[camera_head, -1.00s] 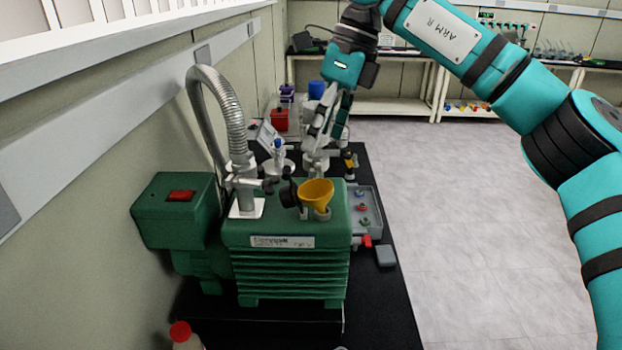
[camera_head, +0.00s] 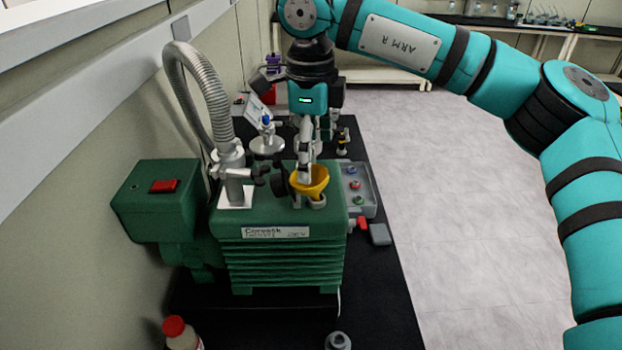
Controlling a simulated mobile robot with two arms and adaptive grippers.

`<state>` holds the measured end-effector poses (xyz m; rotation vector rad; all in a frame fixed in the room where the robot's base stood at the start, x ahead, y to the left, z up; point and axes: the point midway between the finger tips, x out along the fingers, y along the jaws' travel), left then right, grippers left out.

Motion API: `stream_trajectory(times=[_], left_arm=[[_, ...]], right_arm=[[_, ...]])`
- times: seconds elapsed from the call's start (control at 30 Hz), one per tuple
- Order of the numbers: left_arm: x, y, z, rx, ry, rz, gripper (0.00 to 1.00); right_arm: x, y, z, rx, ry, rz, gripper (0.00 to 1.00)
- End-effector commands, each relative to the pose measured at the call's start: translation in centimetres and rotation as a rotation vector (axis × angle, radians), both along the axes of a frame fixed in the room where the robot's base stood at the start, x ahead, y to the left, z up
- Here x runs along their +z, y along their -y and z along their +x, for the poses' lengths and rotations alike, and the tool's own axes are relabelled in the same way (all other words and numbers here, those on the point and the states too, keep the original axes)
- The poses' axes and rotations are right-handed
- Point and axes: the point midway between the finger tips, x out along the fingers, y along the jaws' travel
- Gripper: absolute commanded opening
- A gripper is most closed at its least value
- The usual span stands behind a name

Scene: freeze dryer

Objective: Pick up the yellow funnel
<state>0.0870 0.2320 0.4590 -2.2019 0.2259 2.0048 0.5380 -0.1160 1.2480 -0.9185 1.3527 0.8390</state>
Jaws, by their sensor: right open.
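The yellow funnel (camera_head: 311,185) sits in a small grey holder on top of the green vacuum pump (camera_head: 285,262), at its right side. My right gripper (camera_head: 303,178) points down at the funnel from above and behind. One light finger overlaps the funnel's mouth in the picture. The gripper is open; whether a finger touches the funnel cannot be told. The funnel's lower part is partly hidden by the holder. My left gripper is not in view.
A ribbed metal hose (camera_head: 196,95) rises from the pump at left near the wall. A grey box with coloured buttons (camera_head: 356,186) stands right of the pump. A red-capped bottle (camera_head: 179,333) is in front. Floor at right is clear.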

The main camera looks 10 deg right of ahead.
Motion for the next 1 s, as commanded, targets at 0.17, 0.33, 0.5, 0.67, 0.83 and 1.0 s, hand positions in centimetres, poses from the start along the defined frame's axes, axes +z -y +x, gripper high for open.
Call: stream_trajectory(times=[0.17,0.33,0.5,0.67,0.83,1.0], left_arm=[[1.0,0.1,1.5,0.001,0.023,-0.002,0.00],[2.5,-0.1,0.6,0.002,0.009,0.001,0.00],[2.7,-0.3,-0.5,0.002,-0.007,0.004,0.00],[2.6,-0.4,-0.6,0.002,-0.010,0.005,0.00],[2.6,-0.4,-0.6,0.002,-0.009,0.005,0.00],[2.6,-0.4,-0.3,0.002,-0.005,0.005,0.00]], right_arm=[[-1.1,-0.1,0.0,0.000,-0.002,-0.001,0.91],[-3.7,-0.3,-0.1,0.000,-0.004,-0.001,0.91],[-5.4,-0.3,0.1,-0.001,-0.001,0.000,0.91],[-5.6,-0.3,0.1,0.000,0.000,0.001,0.91],[-5.6,-0.3,0.1,0.000,0.000,0.001,0.78],[-5.5,-0.3,0.1,0.000,0.000,0.001,0.56]])
